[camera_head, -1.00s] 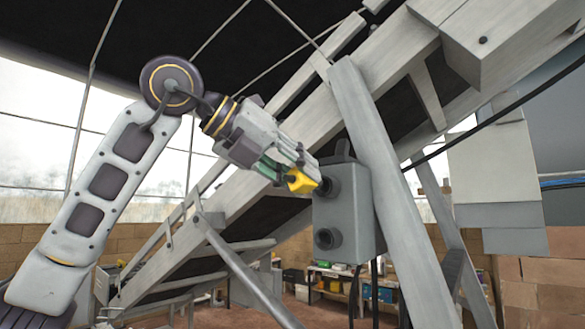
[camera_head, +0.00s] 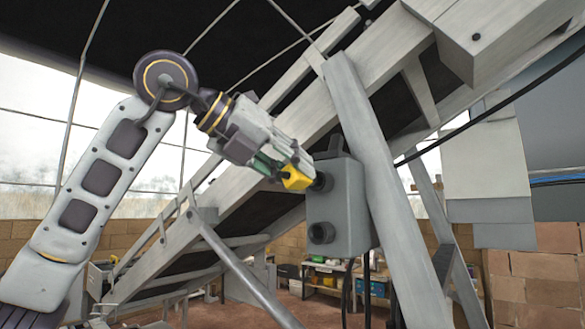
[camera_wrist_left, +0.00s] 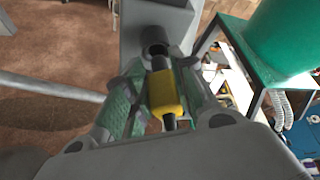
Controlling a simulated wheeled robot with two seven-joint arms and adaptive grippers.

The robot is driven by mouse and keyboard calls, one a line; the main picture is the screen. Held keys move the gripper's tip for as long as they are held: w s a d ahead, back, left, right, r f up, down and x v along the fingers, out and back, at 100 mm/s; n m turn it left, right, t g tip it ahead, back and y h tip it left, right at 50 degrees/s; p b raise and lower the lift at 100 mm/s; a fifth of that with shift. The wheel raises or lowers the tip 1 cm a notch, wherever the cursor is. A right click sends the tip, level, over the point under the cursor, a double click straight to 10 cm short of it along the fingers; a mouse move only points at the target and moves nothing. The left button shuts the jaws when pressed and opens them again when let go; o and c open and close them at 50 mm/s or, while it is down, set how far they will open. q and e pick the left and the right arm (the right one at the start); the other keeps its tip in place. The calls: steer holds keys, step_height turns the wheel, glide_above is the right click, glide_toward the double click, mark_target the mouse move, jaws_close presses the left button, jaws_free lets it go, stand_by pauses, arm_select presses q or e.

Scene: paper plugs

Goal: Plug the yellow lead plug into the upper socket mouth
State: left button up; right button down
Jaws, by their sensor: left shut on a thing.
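The yellow lead plug (camera_head: 296,179) is held between the fingers of my left gripper (camera_head: 285,170), which is shut on it. The plug's nose faces the upper socket mouth (camera_head: 322,181) on the grey socket box (camera_head: 345,208) and is very close to it. In the left wrist view the yellow plug body (camera_wrist_left: 166,92) sits between the green-padded fingers, its dark nose pointing at a round socket mouth (camera_wrist_left: 154,40). I cannot tell whether the nose tip is inside the mouth. The lower socket mouth (camera_head: 321,233) is empty. My right gripper is not in view.
A grey slanted beam (camera_head: 375,170) stands just right of the box. The conveyor frame (camera_head: 240,195) runs diagonally behind my gripper. Black cables (camera_head: 366,285) hang below the box. In the left wrist view a green drum (camera_wrist_left: 280,45) stands at the right.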

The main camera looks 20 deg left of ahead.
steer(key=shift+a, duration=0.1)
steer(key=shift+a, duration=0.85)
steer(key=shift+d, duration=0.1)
arm_select(q)
steer(key=shift+w, duration=0.15)
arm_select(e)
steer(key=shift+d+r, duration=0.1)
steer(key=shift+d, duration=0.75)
arm_select(q)
steer(key=shift+w+d, duration=0.1)
steer(key=shift+w, duration=0.05)
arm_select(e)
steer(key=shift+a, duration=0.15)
arm_select(q)
steer(key=shift+w+d, duration=0.1)
steer(key=shift+w, duration=0.2)
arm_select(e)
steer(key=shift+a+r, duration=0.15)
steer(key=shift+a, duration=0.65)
